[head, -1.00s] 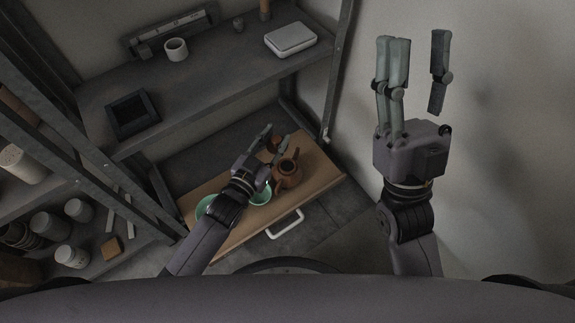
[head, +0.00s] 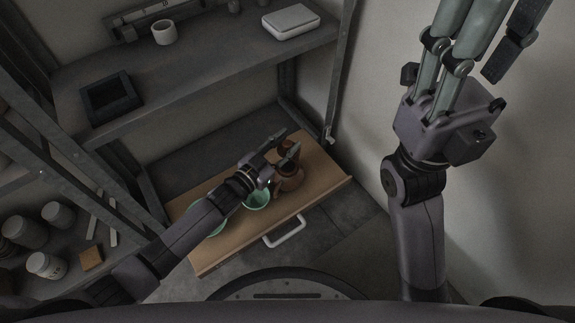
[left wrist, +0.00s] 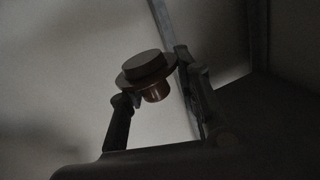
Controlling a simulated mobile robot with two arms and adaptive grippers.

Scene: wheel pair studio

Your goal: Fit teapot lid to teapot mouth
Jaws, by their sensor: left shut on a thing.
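My left gripper (head: 286,143) is shut on the brown teapot lid (head: 287,147). The left wrist view shows the lid (left wrist: 147,68) tilted between the two fingertips, with its wide rim and narrower plug clear of other things there. The brown teapot (head: 290,180) stands on the wooden tray board; in the head view the lid and fingers overlap its top and hide its mouth. I cannot tell whether the lid touches the teapot. My right gripper (head: 480,45) is open and empty, raised at the right near the wall.
The wooden board (head: 325,172) has a white handle (head: 284,232) at its front. A green bowl (head: 256,199) stands left of the teapot, and another is partly hidden by my left arm. The shelf above (head: 215,60) holds a mug (head: 164,32) and a white box (head: 291,21).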

